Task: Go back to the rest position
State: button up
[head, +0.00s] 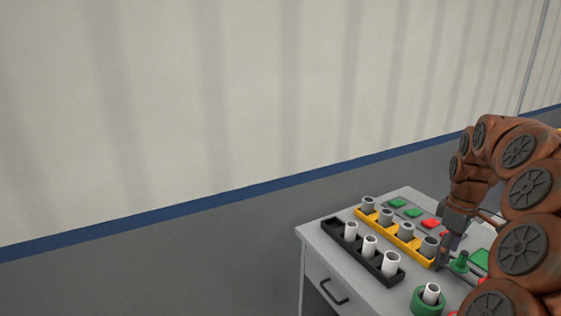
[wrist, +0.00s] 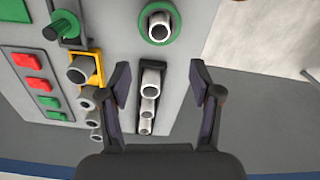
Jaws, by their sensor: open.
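My gripper (wrist: 161,85) is open, its two dark fingers apart with nothing held between them. In the head view my gripper (head: 446,250) hangs low at the near right end of the yellow tray (head: 395,238), which holds several grey pipes. The black tray (head: 348,250) beside it holds three upright white pipes. In the wrist view these white pipes (wrist: 151,78) appear between the fingers, but I cannot tell how far below. A white pipe (head: 432,289) stands in a green round holder (head: 420,303).
The grey cabinet top (head: 325,238) carries everything, with a drawer handle (head: 333,292) on its front. The pale wall (head: 200,100) is behind. Floor to the cabinet's left is clear.

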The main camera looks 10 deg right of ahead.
jog(key=s+a+r+m+p, duration=0.1)
jog(key=s+a, duration=0.2)
jog(key=a, duration=0.8)
jog(key=s+a+r, duration=0.2)
jog(key=s+a, duration=0.1)
jog(key=a, duration=0.9)
jog(key=s+a+f+m+g, duration=0.1)
jog(key=s+a, duration=0.3)
jog(key=s, duration=0.5)
jog(key=s+a+f+m+p, duration=0.1)
jog(key=s+a+f+m, duration=0.2)
jog(key=s, duration=0.5)
jog(key=shift+s+a+f+m+g, duration=0.35)
jog(key=shift+a+f, duration=0.35)
jog(key=shift+a, duration=0.55)
